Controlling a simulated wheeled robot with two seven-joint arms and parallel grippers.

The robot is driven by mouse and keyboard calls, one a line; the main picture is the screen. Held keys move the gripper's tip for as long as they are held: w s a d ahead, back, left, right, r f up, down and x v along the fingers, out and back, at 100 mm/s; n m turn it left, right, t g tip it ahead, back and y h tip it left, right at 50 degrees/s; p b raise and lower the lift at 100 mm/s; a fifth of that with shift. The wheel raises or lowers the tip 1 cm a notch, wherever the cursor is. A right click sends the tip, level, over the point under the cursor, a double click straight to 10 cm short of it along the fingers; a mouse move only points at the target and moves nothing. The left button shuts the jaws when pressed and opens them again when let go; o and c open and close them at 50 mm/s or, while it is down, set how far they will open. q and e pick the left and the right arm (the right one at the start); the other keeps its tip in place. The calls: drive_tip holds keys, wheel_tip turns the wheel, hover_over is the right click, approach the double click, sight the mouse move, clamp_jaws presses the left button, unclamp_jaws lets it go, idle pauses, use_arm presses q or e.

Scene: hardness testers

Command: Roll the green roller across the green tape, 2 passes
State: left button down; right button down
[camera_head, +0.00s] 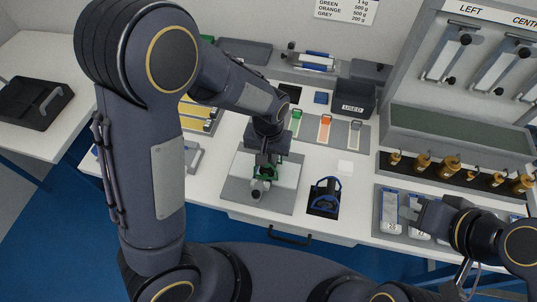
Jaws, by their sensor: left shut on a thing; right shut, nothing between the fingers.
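My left gripper (267,158) is shut on the green roller (264,173), which is upright, low over a grey plate (284,205) with a pale panel in the middle of the table. The gripper and roller hide part of this plate, so I cannot tell whether the roller touches it. Green tape on the plate cannot be made out. A strip with a green end (296,118) lies on a grey pad behind, beside an orange-ended one (325,122). My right gripper (422,213) is shut and empty above the tray at the front right.
A blue-handled roller (325,194) stands on a black base right of the plate. A box marked USED (353,99) is at the back. Brass weights (449,167) stand in a rack at right. A small white square (345,167) lies on open table.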

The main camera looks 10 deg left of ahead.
use_arm(q)
drive_tip(key=shift+a, duration=1.05)
idle(1.9)
drive_tip(key=shift+r, duration=0.15)
idle(0.3)
drive_tip(key=shift+w+r+p, duration=0.1)
drive_tip(key=shift+r+p, duration=2.3)
drive_tip(key=shift+r, duration=0.5)
